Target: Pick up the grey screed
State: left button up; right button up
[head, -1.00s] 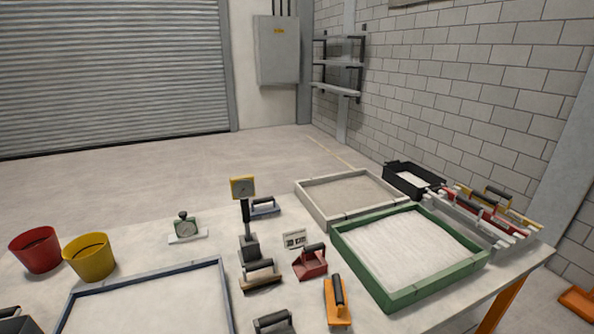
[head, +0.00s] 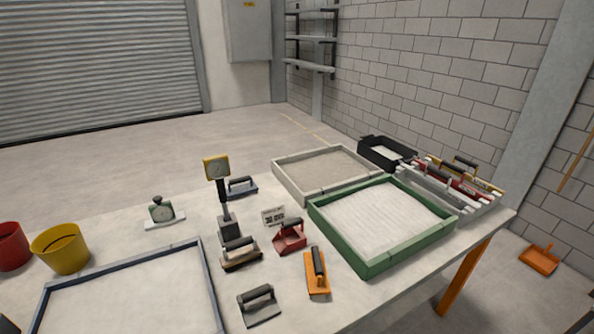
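A grey, flat-plated hand tool with a dark bar handle (head: 259,307) lies on the table near the front, in the lower middle of the head view. It looks like the grey screed, though its exact type is hard to tell. It lies apart from the orange tool (head: 317,275) to its right and the blue-framed tray (head: 208,285) to its left. Nothing is touching its handle. Neither of my grippers is in view.
A dial gauge on a post (head: 217,168), a brown-edged tool (head: 240,255) and a red tool (head: 289,237) stand behind it. A green sand tray (head: 365,262) lies to the right. Yellow (head: 62,250) and red (head: 12,246) buckets stand left.

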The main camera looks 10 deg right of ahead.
aim_at(462, 203)
jog(key=z, duration=1.25)
